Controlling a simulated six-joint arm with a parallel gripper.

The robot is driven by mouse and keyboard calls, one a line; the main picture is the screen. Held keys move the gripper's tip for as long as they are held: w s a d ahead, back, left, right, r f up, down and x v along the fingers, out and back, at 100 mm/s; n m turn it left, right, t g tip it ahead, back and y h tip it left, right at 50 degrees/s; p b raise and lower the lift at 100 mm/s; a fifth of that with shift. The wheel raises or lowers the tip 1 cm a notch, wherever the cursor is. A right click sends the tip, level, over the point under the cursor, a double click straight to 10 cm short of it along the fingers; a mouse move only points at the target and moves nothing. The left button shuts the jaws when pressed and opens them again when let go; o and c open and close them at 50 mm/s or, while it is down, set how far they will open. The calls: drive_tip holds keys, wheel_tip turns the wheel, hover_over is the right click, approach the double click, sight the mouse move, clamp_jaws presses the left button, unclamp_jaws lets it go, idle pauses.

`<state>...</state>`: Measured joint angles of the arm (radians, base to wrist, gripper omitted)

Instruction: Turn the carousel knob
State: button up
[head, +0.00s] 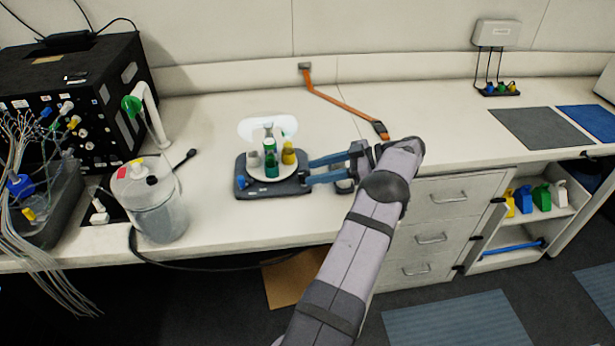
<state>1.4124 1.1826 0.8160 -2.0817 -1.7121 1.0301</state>
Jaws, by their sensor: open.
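The carousel (244,190) stands on the bench, left of the picture's middle, with a dark base and a round white plate. Several small bottles stand on the plate, among them a green one (271,160) and a yellow one (289,154). A small blue part (241,182) shows at the base's front left; I cannot tell whether it is the knob. A grey post (268,130) rises among the bottles. My gripper (307,172) is open, with its two blue fingers pointing left at the base's right edge. Nothing shows between them; I cannot tell whether they touch the base.
A clear jug (158,212) stands left of the carousel, beside a black instrument box (75,95) with cables. An orange strap (340,103) lies behind my gripper. A grey mat (540,133) lies at the right. The bench right of my gripper is mostly clear.

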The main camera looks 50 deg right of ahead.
drive_tip(key=shift+v, duration=1.45)
